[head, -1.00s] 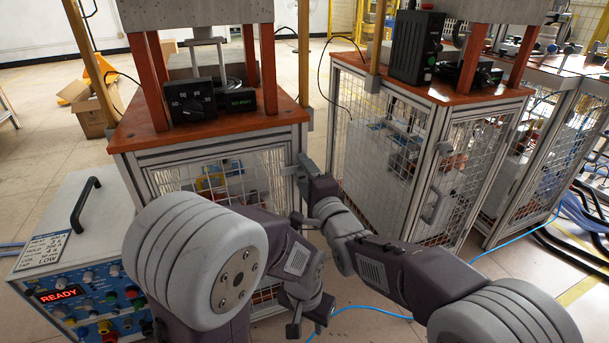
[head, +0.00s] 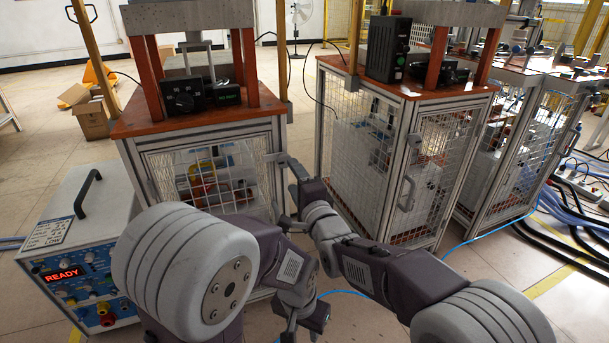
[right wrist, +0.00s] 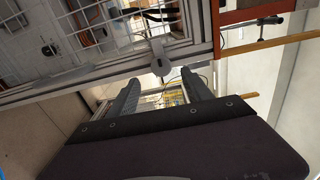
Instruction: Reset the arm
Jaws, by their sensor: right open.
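My right gripper (head: 285,163) is the upper one in the head view, at the right front edge of the left cabinet (head: 137,166). In the right wrist view its two fingers (right wrist: 160,92) are spread, with nothing held between them. A grey handle or latch piece (right wrist: 159,60) on a cabinet frame lies just beyond the fingertips; I cannot tell whether they touch. My left gripper (head: 304,326) hangs lower, in front of the cabinet, partly cut off by the bottom edge. Its jaw opening is not clear.
A control box (head: 85,210) with a red READY display stands at the left. A second mesh cabinet (head: 407,185) with a door handle stands at the right, and more stations lie behind it. A blue cable (head: 455,247) crosses the floor. Open floor lies at far left.

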